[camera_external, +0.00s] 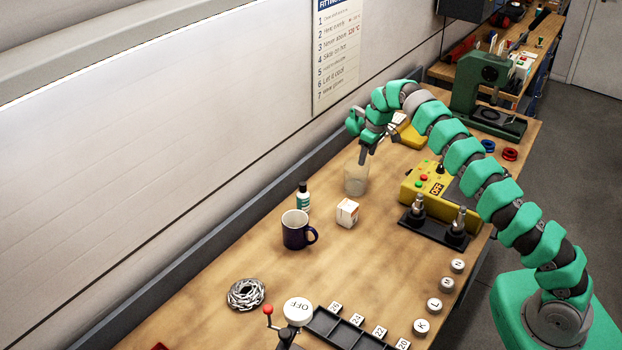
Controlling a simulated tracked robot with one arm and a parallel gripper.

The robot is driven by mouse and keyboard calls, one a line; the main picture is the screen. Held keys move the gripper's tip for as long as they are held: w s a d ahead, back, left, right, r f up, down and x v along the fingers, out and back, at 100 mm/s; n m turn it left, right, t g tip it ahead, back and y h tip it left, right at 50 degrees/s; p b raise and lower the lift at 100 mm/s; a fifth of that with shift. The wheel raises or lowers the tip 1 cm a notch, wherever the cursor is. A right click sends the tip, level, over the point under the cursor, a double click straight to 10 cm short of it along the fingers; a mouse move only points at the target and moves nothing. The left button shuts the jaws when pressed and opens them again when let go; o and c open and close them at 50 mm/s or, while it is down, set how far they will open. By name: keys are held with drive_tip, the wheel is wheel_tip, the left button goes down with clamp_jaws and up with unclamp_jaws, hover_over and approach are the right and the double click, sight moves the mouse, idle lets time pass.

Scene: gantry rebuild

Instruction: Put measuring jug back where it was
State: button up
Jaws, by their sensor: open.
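The measuring jug (356,180) looks like a clear, whitish cup standing upright on the wooden bench, near the wall side. My gripper (364,156) points down just above the jug's rim, with my green arm reaching in from the right. The gripper is open. The fingertips overlap the jug's top edge in this view, and I cannot tell whether a finger is inside the rim or touching it. The jug's far side and handle are not clear.
A dark mug (297,231), a small bottle (303,197) and a white box (347,213) stand in front of the jug. A yellow control box (428,190) is to its right. A chain (246,294) and a black sorting tray (345,333) lie nearer.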

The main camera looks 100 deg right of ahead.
wheel_tip(320, 180, up, 8)
drive_tip(key=s, duration=0.1)
drive_tip(key=shift+a+p, duration=0.3)
drive_tip(key=shift+p, duration=0.1)
drive_tip(key=shift+f, duration=0.1)
drive_tip(key=w+a+r+n+t+h, duration=0.1)
drive_tip(key=w+a+r+n+t, duration=0.15)
drive_tip(key=w+a+r, duration=1.15)
drive_tip(key=w+a+r+n+t+h, duration=0.1)
drive_tip(key=w+a+r+n+t, duration=0.15)
drive_tip(key=w+a+r, duration=1.05)
drive_tip(key=s+a+r+n+t, duration=0.1)
drive_tip(key=s+a+r+t, duration=0.15)
drive_tip(key=a+r, duration=0.6)
drive_tip(key=s+a+r+n+t+y, duration=0.1)
drive_tip(key=s+a+r+t, duration=0.15)
drive_tip(key=a, duration=1.05)
drive_tip(key=s+a+r+n+t, duration=0.1)
drive_tip(key=s+a+r+t, duration=0.15)
drive_tip(key=a+r, duration=0.6)
drive_tip(key=s+a+t+y, duration=0.1)
drive_tip(key=s+a, duration=0.6)
drive_tip(key=a, duration=0.3)
drive_tip(key=shift+s+a+r+n+y, duration=0.15)
drive_tip(key=shift+a+r+n+y, duration=0.15)
drive_tip(key=shift+a+r+y, duration=0.1)
